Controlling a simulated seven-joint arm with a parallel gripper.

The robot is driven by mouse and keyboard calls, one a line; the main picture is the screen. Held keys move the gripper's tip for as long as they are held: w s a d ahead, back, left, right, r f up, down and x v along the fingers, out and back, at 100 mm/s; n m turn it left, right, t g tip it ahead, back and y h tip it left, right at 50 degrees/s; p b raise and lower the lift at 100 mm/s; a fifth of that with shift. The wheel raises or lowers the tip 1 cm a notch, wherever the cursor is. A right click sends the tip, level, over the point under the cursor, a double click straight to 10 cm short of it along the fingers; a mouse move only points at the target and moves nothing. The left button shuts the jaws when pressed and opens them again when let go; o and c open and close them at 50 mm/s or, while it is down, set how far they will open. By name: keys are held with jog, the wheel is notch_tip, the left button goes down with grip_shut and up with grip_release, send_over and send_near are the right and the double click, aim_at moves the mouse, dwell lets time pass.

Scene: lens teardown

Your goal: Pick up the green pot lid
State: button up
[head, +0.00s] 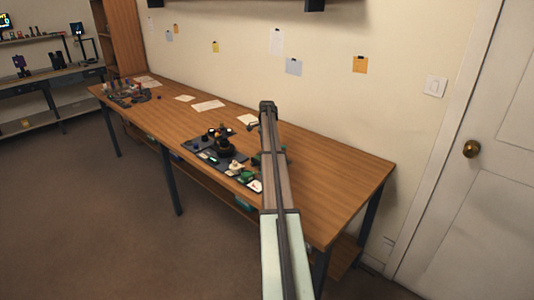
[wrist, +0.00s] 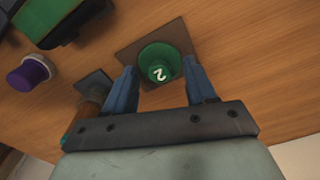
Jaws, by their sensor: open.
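A round green lid (wrist: 150,57) with a white "2" on its top shows in the wrist view. It sits over a brown square mat (wrist: 178,32) on the wooden table. My gripper (wrist: 163,72) is open, with its two blue fingers on either side of the lid's near part. I cannot tell whether the fingers touch it. In the head view my arm covers this spot, and the fingertips and this lid cannot be made out there.
In the wrist view a purple-topped knob (wrist: 34,69) and a dark block with a green top (wrist: 48,22) lie left. A brown cylinder (wrist: 88,107) is close beside the left finger. In the head view, a dark tray (head: 197,148) of parts lies left of my arm.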

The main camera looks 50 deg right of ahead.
jog(key=shift+f, duration=0.2)
grip_shut()
dwell(0.4)
jog(key=shift+r, duration=0.1)
jog(key=shift+r, duration=0.5)
notch_tip(320, 180, up, 8)
jog(key=shift+w+a+f, duration=0.1)
jog(key=shift+w+f, duration=0.05)
jog(key=a+r+n, duration=0.1)
jog(key=a+r, duration=0.1)
jog(key=a, duration=1)
jog(key=s+a+m, duration=0.1)
jog(key=s+a, duration=0.7)
jog(key=shift+a+f, duration=0.35)
jog(key=shift+a, duration=0.05)
